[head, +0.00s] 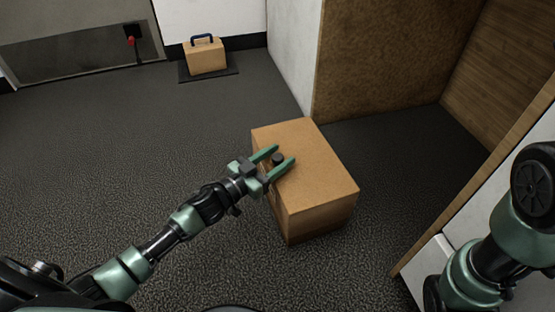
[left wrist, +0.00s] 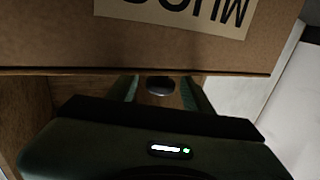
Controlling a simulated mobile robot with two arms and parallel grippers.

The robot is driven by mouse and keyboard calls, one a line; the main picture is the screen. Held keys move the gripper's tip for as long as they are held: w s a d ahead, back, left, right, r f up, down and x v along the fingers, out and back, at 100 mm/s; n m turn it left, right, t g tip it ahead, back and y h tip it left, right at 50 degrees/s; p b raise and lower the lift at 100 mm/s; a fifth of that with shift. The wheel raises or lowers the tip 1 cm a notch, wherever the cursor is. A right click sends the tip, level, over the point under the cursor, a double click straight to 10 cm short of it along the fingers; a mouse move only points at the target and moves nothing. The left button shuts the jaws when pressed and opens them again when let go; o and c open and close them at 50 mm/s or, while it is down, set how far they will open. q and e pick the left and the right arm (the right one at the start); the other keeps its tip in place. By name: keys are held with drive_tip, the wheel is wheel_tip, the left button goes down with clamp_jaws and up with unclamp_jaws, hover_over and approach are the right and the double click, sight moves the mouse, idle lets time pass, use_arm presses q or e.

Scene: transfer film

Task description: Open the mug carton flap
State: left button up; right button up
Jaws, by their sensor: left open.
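The mug carton (head: 318,165) is a brown box on the dark floor, and its top looks closed and flat. A small dark round knob (head: 277,158) shows at its left edge. My left gripper (head: 285,153) is open, with its two green fingers on either side of the knob. In the left wrist view the knob (left wrist: 160,86) sits between the fingers, below the carton's face (left wrist: 60,40), which carries a pale label (left wrist: 180,12) with cropped, upside-down lettering. I cannot tell whether the fingers touch the knob. My right gripper is out of view; only part of that arm shows.
A brown panel (head: 375,60) and a white wall end (head: 290,50) stand behind the carton. A white-sided unit with a wooden edge (head: 470,160) is at right. A small case with a blue handle (head: 205,57) sits on a dark mat at the back. The floor at left is clear.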

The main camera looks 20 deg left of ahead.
use_arm(q)
clamp_jaws()
idle(1.4)
